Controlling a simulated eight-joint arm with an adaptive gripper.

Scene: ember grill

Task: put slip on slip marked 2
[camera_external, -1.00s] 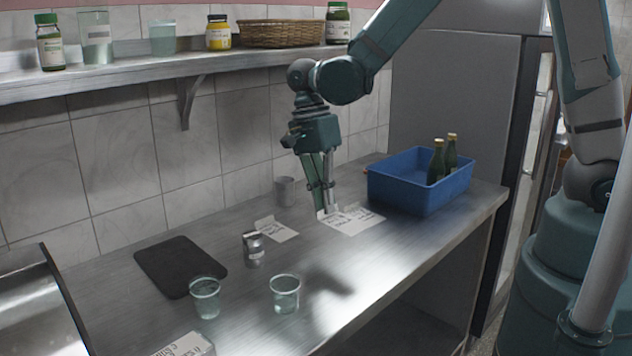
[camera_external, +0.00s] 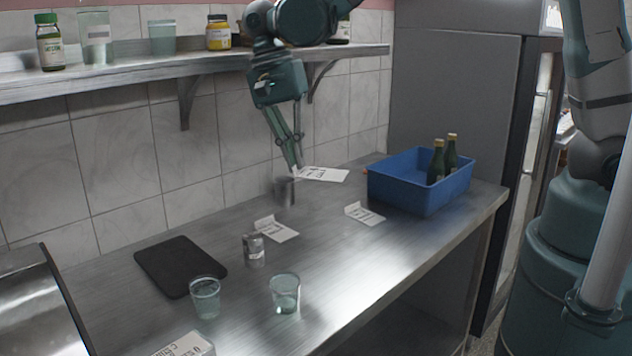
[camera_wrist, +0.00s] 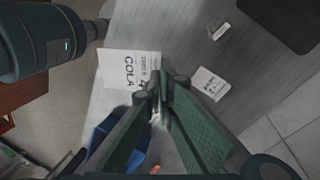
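My gripper (camera_external: 298,168) is shut on a white slip (camera_external: 325,175) by its edge and holds it in the air above the back of the counter. In the wrist view my gripper (camera_wrist: 159,104) has its fingers together at the held slip (camera_wrist: 128,70), which reads "COLA"; its number is unclear. One folded slip (camera_external: 278,230) lies by the small can, and another slip (camera_external: 366,215) lies nearer the blue bin. A further slip (camera_external: 186,346) sits at the front edge. The numbers on these slips are too small to read.
A metal cup (camera_external: 285,191) stands below my gripper. The blue bin (camera_external: 420,200) with two bottles is at right. A small can (camera_external: 253,249), two glasses (camera_external: 286,294) and a black board (camera_external: 181,266) are on the left half. A wall shelf (camera_external: 120,80) runs behind my gripper.

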